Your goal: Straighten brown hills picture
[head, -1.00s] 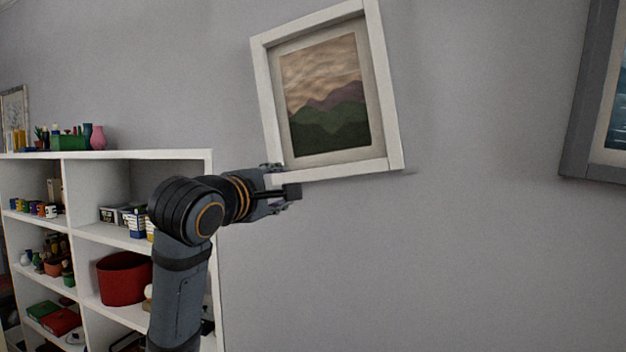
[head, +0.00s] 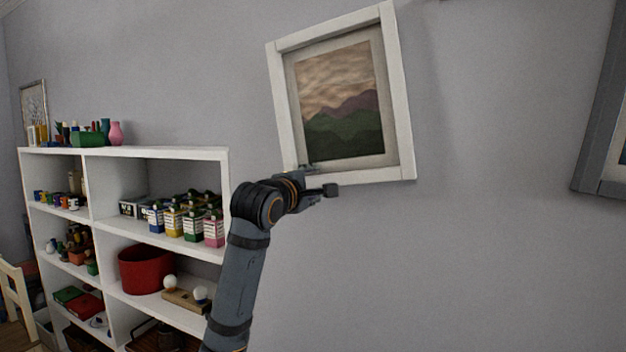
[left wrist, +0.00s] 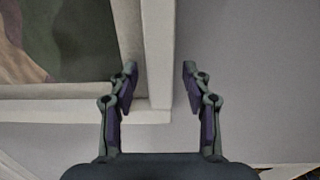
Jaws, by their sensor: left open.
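The brown hills picture (head: 342,105) hangs on the grey wall in a white frame (head: 405,130), its top edge rising to the right, so it is tilted. My left gripper (head: 322,180) is open at the frame's lower edge, near the lower-left corner, and partly covers that corner. In the left wrist view, my open left gripper (left wrist: 160,80) has one finger over the white frame (left wrist: 158,50) and the other over bare wall, with the frame's edge between them. Contact cannot be told. My right gripper is not in view.
A white shelf unit (head: 165,153) with bottles, cartons and a red bin (head: 146,269) stands left of my arm. A grey-framed picture (head: 597,150) hangs at the far right. The wall between the pictures and below them is clear.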

